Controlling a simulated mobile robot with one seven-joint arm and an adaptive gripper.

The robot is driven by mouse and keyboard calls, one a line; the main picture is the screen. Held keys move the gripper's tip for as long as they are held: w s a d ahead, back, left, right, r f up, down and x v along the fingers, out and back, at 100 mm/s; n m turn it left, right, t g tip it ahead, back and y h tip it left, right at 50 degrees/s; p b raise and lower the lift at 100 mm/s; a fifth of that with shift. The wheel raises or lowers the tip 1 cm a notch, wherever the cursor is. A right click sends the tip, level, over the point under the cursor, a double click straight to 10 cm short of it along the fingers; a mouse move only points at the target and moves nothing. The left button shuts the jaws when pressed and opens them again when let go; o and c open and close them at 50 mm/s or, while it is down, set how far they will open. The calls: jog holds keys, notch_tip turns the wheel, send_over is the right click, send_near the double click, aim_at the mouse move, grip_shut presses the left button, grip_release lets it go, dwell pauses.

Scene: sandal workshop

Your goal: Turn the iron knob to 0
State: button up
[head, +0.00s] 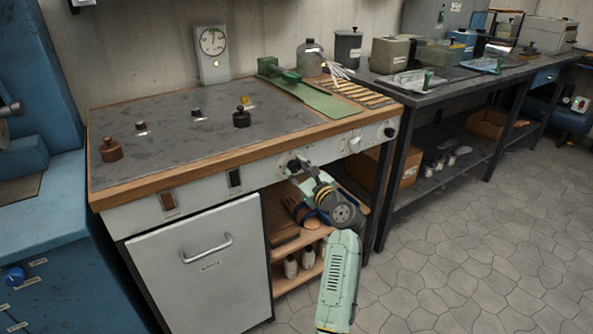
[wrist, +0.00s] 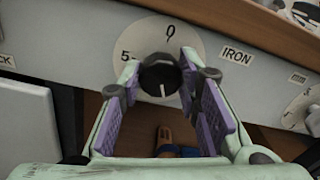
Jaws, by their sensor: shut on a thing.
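The iron knob (wrist: 161,77) is a dark round knob on a pale dial (wrist: 160,44) beside the label IRON (wrist: 236,55). The dial has 0 at its top and 5 at its left; other marks are hidden. A white line on the knob points downward, away from 0. My gripper (wrist: 160,66) has its purple-padded fingers on both sides of the knob and is shut on it. In the head view my gripper (head: 299,171) reaches the bench's front panel, and the knob is mostly hidden.
The bench top (head: 170,105) holds several small weights. A dial gauge (head: 213,52) stands at its back. Another knob (head: 389,132) is further right on the panel. Below are an open shelf (head: 298,276) with bottles and a closed cabinet door (head: 200,265). The floor (head: 480,240) to the right is clear.

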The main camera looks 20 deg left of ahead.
jog(key=n+b, duration=0.2)
jog(key=n, duration=0.2)
jog(key=shift+d+f+n, duration=0.1)
jog(key=shift+f+n, duration=0.05)
jog(key=shift+n, duration=0.15)
jog(key=n+b, duration=0.2)
jog(key=n, duration=0.1)
jog(key=shift+n, duration=0.4)
jog(key=n+b, duration=0.2)
jog(key=n, duration=0.1)
jog(key=shift+n+b, duration=0.3)
jog(key=shift+b, duration=0.1)
jog(key=n+b, duration=0.2)
jog(key=n, duration=0.1)
jog(key=shift+w+n+y+b, duration=0.1)
jog(key=shift+n+y+b, duration=0.2)
jog(key=shift+n+b, duration=0.1)
jog(key=n+b, duration=0.3)
jog(key=shift+n, duration=0.4)
jog(key=n+b, duration=0.3)
jog(key=n, duration=0.1)
jog(key=shift+n+g, duration=0.3)
jog(key=n+b, duration=0.3)
jog(key=n, duration=0.1)
jog(key=shift+n, duration=0.3)
jog(key=shift+n+b, duration=1)
jog(key=shift+n, duration=0.5)
